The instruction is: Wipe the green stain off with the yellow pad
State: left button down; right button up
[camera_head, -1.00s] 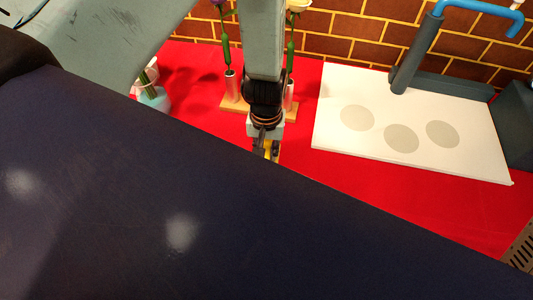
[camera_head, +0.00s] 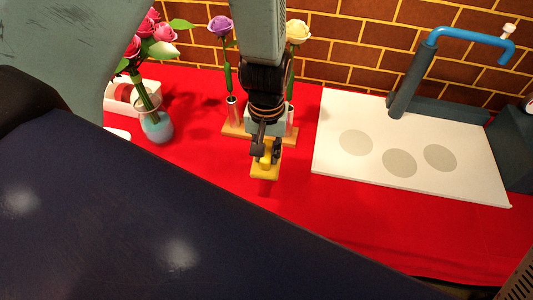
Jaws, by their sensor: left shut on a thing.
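My left gripper (camera_head: 266,150) hangs down in the middle of the head view, shut on the yellow pad (camera_head: 265,173). The pad is at or just above the red tabletop (camera_head: 320,215), in front of the wooden flower stand; I cannot tell whether it touches. No green stain shows; it may be hidden under the pad or behind my dark body at the lower left. My right gripper is not in view.
A wooden stand (camera_head: 236,132) with metal tubes holds a purple flower (camera_head: 220,26) and a cream flower (camera_head: 297,31). A blue vase (camera_head: 158,128) with pink flowers stands left. A white board (camera_head: 330,160) with three grey discs lies right, below a blue-spouted tap (camera_head: 470,36).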

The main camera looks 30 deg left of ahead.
pick_arm(q)
jog(key=c, duration=1.8)
grip_release()
grip_shut()
jog(key=shift+f, duration=0.1)
